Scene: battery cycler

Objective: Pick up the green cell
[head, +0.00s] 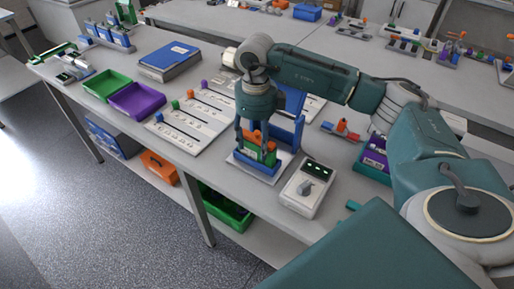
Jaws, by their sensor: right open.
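A green cell (270,154) stands upright beside an orange cell (252,138) in a blue cycler holder (285,136) with a pale base on the bench. My right gripper (253,142) points straight down over this holder. It is open, with its fingers around the tops of the cells or just in front of them; I cannot tell whether they touch. The fingers and wrist hide part of the cells and the holder. My left gripper is not in view.
A white meter with a dial (305,188) stands right of the holder. White boards with small coloured pieces (186,130) lie to the left, then a purple tray (137,100), a green tray (106,84) and a blue binder (169,60). A purple-and-green box (374,160) stands at right.

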